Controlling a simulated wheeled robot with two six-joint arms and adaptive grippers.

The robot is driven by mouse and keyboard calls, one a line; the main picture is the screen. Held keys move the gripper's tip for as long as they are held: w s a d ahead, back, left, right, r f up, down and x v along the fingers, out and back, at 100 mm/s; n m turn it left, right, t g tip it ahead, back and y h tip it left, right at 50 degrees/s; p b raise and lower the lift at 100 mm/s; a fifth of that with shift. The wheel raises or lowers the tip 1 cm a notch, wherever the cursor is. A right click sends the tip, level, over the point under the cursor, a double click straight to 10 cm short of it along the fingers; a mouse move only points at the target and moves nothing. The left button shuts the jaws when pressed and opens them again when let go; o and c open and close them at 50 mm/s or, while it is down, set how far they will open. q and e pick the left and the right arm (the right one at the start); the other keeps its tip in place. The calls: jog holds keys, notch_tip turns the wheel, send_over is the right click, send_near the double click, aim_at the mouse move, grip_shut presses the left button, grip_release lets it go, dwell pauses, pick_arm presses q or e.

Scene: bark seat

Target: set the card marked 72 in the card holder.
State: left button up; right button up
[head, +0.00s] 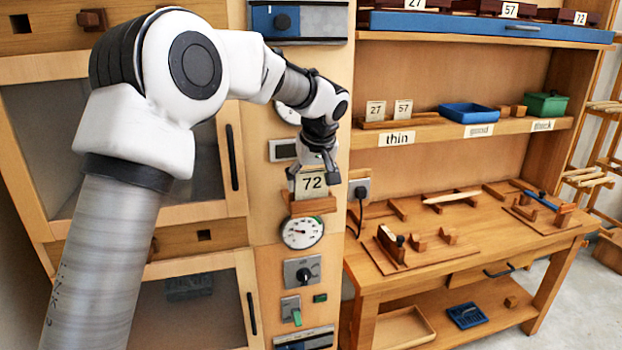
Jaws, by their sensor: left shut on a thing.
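The white card marked 72 (311,183) is upright in front of the panel of dials. My left gripper (318,170) is shut on its upper part, from above. A small wooden card holder (308,206) is on the panel directly below, and the card's lower edge meets it in the picture. I cannot tell whether the card is seated in it or just in front. My right gripper is not in view.
Cards 27 (375,110) and 57 (403,109) stand on the shelf marked thin, beside a blue tray (468,113) and green box (545,104). A round dial (302,233) is below the holder. The workbench (462,240) holds wooden tools.

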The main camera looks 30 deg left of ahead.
pick_arm(q)
jog(key=o, duration=0.8)
jog(key=v, duration=1.2)
jog(key=shift+f, duration=0.1)
